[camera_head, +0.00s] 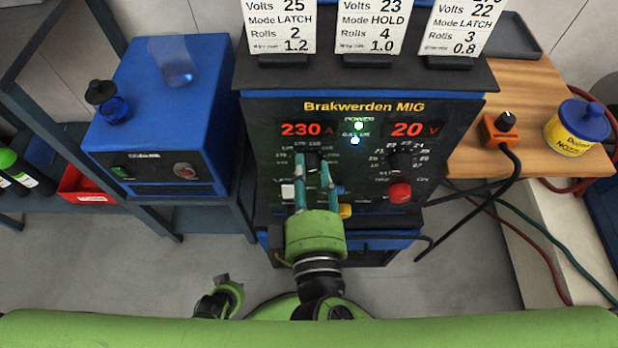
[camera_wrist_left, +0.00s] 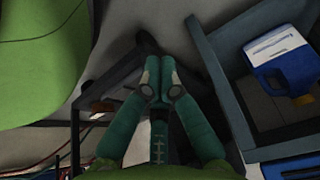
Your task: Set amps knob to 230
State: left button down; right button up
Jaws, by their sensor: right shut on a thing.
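The welder (camera_head: 364,107), labelled Brakwerden MIG, faces me with two lit red displays. The amps display (camera_head: 307,129) reads 230 and the volts display (camera_head: 415,129) reads 20. My right gripper (camera_head: 312,163) is shut on the amps knob (camera_head: 312,158) below the amps display; its fingers cover most of the knob and part of its scale. The volts knob (camera_head: 400,160) is at the right of the panel. My left gripper is away from the panel; in the left wrist view (camera_wrist_left: 159,75) its fingertips are together with nothing seen between them.
A red knob (camera_head: 399,192) and a yellow part (camera_head: 345,210) sit low on the panel. Settings cards (camera_head: 372,25) stand on top. A blue unit (camera_head: 160,100) is at left. A wooden bench (camera_head: 535,85) at right holds an orange box (camera_head: 497,130) and a yellow tin (camera_head: 570,135).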

jog(key=shift+m+b, duration=0.3)
jog(key=shift+m, duration=0.2)
jog(key=o, duration=1.1)
jog(key=shift+o, duration=0.2)
jog(key=shift+a, duration=0.1)
